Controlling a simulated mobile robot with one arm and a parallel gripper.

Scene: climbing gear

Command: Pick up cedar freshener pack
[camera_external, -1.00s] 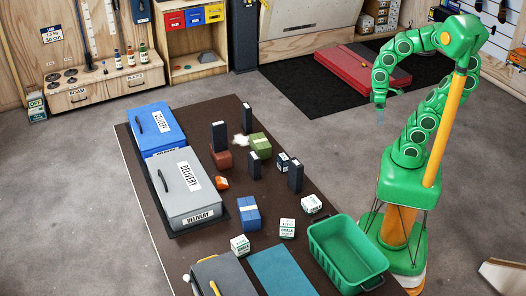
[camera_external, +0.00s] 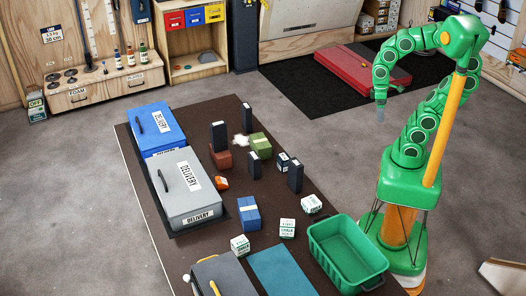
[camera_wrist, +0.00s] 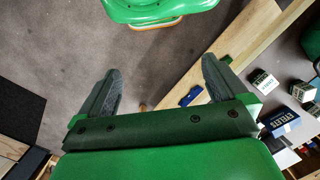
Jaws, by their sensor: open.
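No pack can be read as the cedar freshener pack in either view. Possible soft packs on the dark table are a green one (camera_external: 260,143), a reddish-brown one (camera_external: 221,159) and a blue one (camera_external: 248,214); their labels are too small to read. My gripper (camera_external: 380,113) hangs in the air to the right of the table, well apart from these packs. In the wrist view my gripper (camera_wrist: 161,72) is open and empty, its two dark fingers wide apart above the grey floor.
A green crate (camera_external: 317,236) stands at the table's front right. Blue (camera_external: 172,123) and grey (camera_external: 168,207) delivery boxes line its left side. Upright black boxes (camera_external: 295,177) and white chalk boxes (camera_external: 287,228) stand between. The wrist view shows a wooden plank (camera_wrist: 235,50) and small boxes (camera_wrist: 265,81).

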